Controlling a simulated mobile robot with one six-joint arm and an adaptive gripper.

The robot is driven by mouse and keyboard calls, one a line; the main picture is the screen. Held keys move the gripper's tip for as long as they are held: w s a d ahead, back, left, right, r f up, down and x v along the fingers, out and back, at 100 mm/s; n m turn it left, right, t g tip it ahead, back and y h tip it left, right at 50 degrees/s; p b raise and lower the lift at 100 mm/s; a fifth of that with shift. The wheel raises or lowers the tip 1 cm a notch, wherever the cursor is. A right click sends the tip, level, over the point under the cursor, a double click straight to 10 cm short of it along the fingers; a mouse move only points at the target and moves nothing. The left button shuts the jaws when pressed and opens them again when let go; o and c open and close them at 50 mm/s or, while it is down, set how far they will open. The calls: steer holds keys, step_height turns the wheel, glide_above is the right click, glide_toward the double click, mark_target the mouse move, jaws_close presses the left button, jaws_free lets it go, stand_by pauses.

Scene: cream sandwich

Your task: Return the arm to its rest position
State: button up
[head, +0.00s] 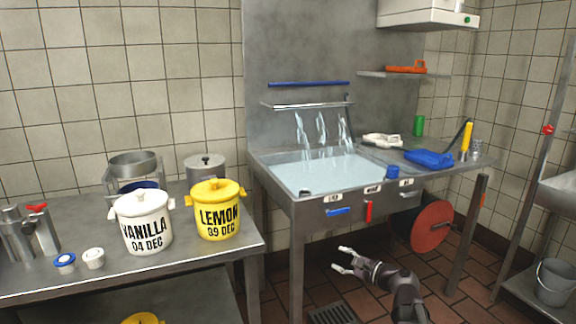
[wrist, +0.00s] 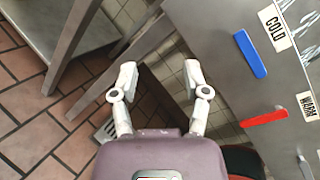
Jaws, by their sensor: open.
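My gripper (head: 342,260) is low in front of the sink unit in the head view, below the sink's front panel and above the tiled floor. Its two pale fingers are spread apart with nothing between them. In the wrist view my gripper (wrist: 158,82) also shows open and empty, with table legs and floor beyond it. My arm comes in from the bottom of the head view, right of the middle.
The sink (head: 310,176) has running water; its front carries a blue handle (head: 339,211) and a red handle (head: 368,211). A steel table (head: 200,262) at left bears a VANILLA pot (head: 142,222) and a LEMON pot (head: 218,210). A red disc (head: 432,226) stands below the sink unit.

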steer(key=s+a+f+n+g+h+b, duration=0.1)
steer(key=s+a+f+n+g+h, duration=0.1)
steer(key=s+f+n+g+h, duration=0.45)
steer(key=s+a+f+n+g+h+b, duration=0.1)
steer(key=s+f+n+g, duration=0.2)
steer(key=s+f+n, duration=0.5)
steer(key=s+d+f+n+g+h+b, duration=0.1)
steer(key=s+d+f+n+g+h, duration=0.15)
steer(key=d+f+h, duration=0.3)
step_height(320, 180, up, 38)
steer(key=a+p, duration=0.1)
steer(key=p, duration=3.7)
steer(key=shift+t+y, duration=0.3)
steer(key=shift+y, duration=0.1)
steer(key=shift+w, duration=0.1)
